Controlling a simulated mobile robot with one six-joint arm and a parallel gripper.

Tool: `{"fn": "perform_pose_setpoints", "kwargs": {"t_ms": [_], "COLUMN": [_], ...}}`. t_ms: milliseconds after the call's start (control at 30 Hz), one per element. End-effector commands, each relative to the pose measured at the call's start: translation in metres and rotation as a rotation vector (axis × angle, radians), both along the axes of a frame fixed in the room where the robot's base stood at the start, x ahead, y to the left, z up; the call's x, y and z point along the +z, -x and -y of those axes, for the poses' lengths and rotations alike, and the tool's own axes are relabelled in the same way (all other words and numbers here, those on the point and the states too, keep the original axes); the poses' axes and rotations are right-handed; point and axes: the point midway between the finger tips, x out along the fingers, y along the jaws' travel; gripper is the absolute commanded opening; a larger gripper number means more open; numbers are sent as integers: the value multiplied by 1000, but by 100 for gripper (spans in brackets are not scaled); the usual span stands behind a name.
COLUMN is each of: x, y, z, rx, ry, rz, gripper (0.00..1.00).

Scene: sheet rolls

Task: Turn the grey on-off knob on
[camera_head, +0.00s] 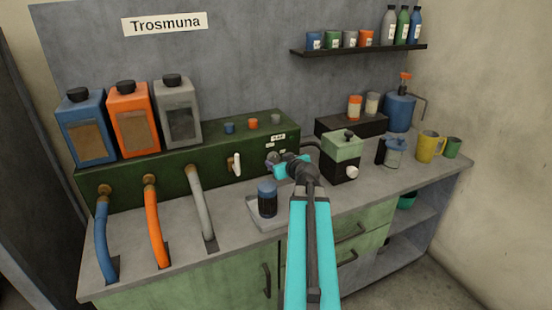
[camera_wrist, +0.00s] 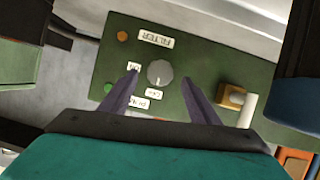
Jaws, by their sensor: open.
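The grey knob (camera_wrist: 159,72) sits on the green panel (camera_wrist: 195,60) in the wrist view, a round dial with a pale mark at its lower edge. One small white label (camera_wrist: 133,68) is to its left and another (camera_wrist: 154,93) below it; the lower one is on the side of the mark. My gripper (camera_wrist: 158,78) is open, with one dark finger on either side of the knob. I cannot tell whether the fingers touch it. In the head view my gripper (camera_head: 274,162) is at the right part of the green box (camera_head: 216,160) and hides the knob.
A white lever (camera_wrist: 247,108) on a brass fitting is right of the fingers.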

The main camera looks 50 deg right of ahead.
Motion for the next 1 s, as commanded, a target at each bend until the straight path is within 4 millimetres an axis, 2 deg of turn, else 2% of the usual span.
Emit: {"fn": "perform_pose_setpoints", "kwargs": {"t_ms": [333,800,867,1000], "x": [-11,-14,-14,-14], "y": [-26,-30,-30,-30], "z": [12,14,14,14], "rx": [1,0,0,0], "ry": [0,1,1,1], "rz": [-1,0,0,0], "gripper": [56,56,49,26]}}
